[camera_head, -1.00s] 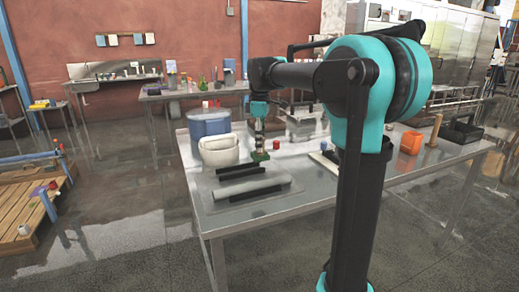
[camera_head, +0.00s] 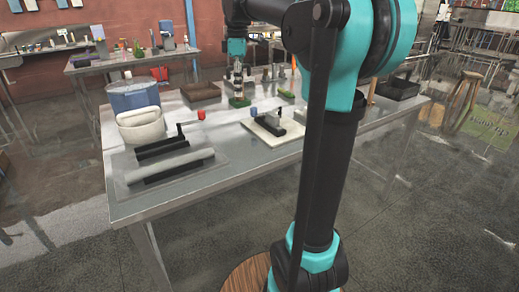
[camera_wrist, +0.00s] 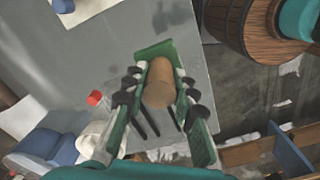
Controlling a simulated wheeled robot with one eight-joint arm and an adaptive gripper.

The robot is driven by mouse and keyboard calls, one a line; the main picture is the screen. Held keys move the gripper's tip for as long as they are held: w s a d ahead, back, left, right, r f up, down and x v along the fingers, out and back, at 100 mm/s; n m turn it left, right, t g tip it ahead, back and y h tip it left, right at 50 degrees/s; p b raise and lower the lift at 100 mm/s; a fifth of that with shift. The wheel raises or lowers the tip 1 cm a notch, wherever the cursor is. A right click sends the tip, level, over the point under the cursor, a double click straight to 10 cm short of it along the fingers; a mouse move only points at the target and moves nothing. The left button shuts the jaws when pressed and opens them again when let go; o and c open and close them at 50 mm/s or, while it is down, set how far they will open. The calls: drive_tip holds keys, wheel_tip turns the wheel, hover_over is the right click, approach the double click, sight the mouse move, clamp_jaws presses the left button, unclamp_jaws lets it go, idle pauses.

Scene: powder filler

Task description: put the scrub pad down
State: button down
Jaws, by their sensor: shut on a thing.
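The scrub pad is a flat green pad (camera_wrist: 153,49) with a tan, rounded block on it. In the wrist view the block sits between the fingers of my gripper (camera_wrist: 160,82), and the green part reaches out past the fingertips. In the head view my gripper (camera_head: 238,91) points down over the back part of the metal table (camera_head: 225,135), with the green pad (camera_head: 239,102) at its lower end. The pad is at or just above the tabletop; I cannot tell whether it touches.
A red cup (camera_head: 201,114) stands left of the pad and a blue cup (camera_head: 253,111) just right. A white board (camera_head: 268,133) with a black device lies in front. A blue tub (camera_head: 136,98), white bin (camera_head: 142,132) and brown tray (camera_head: 201,91) are left.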

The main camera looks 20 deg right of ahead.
sight(244, 99)
drive_tip(key=shift+d+f, duration=0.3)
drive_tip(key=shift+d, duration=0.35)
drive_tip(key=shift+f, duration=9.5)
drive_tip(key=shift+f, duration=0.15)
drive_tip(key=c, duration=1.2)
unclamp_jaws()
wheel_tip(244, 99, up, 12)
drive_tip(key=shift+d+r, duration=0.1)
drive_tip(key=shift+r, duration=0.1)
